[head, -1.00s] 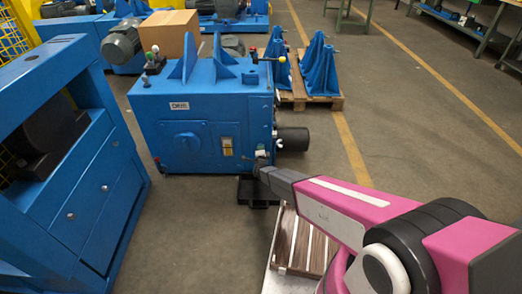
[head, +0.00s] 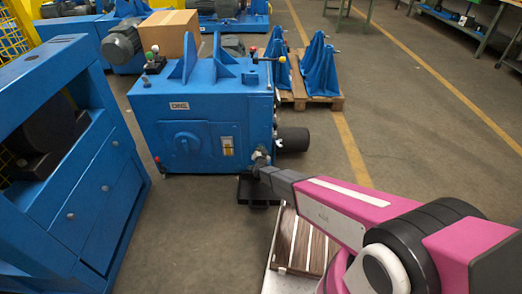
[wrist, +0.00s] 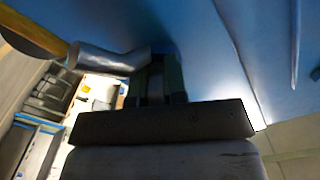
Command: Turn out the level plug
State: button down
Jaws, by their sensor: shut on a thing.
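The blue gear housing (head: 200,125) stands on the floor in the middle of the head view. My gripper (head: 259,158) is at the lower right edge of its front, close against it. In the wrist view my gripper (wrist: 156,85) shows as dark jaws, shut, with their tips close to the blue housing wall (wrist: 205,60). The level plug itself is hidden by the jaws, which appear to be closed around it. A bent silver pipe (wrist: 110,60) runs close beside the jaws on the left.
A black cylinder (head: 293,140) sticks out of the housing's right side. A black tray (head: 257,193) lies below my gripper. A blue machine frame (head: 90,190) stands at the left. A pallet with blue brackets (head: 318,70) stands behind; the floor at right is clear.

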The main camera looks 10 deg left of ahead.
jog(key=n, duration=0.5)
jog(key=shift+n, duration=0.3)
jog(key=n, duration=0.5)
jog(key=shift+w+n, duration=0.1)
jog(key=shift+n, duration=0.2)
jog(key=n, duration=1)
jog(key=c, duration=1.2)
grip_release()
jog(key=shift+o, duration=0.2)
